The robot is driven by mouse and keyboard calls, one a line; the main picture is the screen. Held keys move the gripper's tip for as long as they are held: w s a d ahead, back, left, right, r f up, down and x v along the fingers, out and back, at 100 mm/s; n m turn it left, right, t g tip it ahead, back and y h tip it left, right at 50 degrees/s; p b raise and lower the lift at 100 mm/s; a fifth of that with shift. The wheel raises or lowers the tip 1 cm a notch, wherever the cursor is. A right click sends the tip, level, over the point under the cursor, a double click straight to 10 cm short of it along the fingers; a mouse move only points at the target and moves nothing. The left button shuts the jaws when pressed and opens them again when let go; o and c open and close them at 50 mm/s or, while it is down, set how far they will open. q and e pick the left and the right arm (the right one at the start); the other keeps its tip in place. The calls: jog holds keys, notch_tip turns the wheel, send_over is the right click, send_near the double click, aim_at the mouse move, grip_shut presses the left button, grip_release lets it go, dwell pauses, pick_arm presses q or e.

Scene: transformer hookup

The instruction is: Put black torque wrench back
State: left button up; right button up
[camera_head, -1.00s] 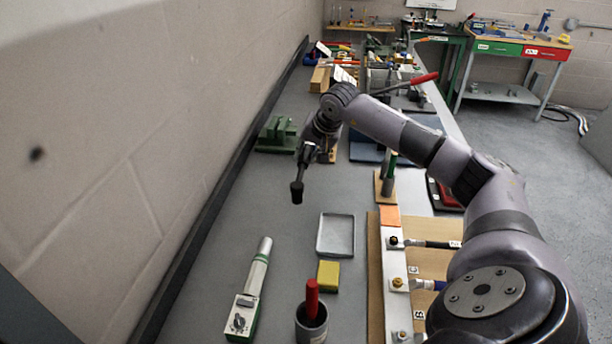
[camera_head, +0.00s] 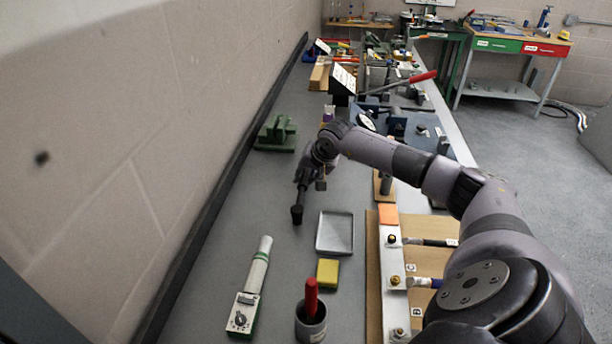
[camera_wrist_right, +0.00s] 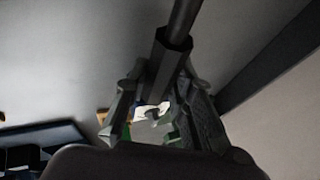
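My right gripper (camera_head: 312,172) is shut on a black torque wrench (camera_head: 297,207) over the far middle of the grey bench. The wrench hangs steeply down, its thick dark end lowest, left of the grey tray. I cannot tell whether that end touches the bench. In the right wrist view the wrench's dark shaft (camera_wrist_right: 180,35) runs up from between the fingers (camera_wrist_right: 157,105). The fingers hide part of it. A green block with raised parts (camera_head: 277,133) stands by the wall, beyond and left of the gripper. My left gripper is not in view.
A grey tray (camera_head: 335,249), a yellow block (camera_head: 327,272), a cup (camera_head: 310,329) with a red-handled tool and a white-green meter (camera_head: 243,315) stand nearer. A board with terminals (camera_head: 374,290) lies right. Bench surface (camera_head: 250,190) left of the gripper is clear.

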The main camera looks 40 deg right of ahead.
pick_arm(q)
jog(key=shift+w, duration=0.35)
pick_arm(e)
jog(key=o, duration=0.5)
jog(key=shift+c, duration=0.2)
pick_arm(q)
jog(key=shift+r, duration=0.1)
pick_arm(e)
jog(key=shift+r, duration=0.2)
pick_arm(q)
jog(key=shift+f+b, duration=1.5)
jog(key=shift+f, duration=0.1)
pick_arm(e)
jog(key=v, duration=1.1)
jog(key=shift+s+r, duration=0.25)
jog(key=shift+r, duration=0.1)
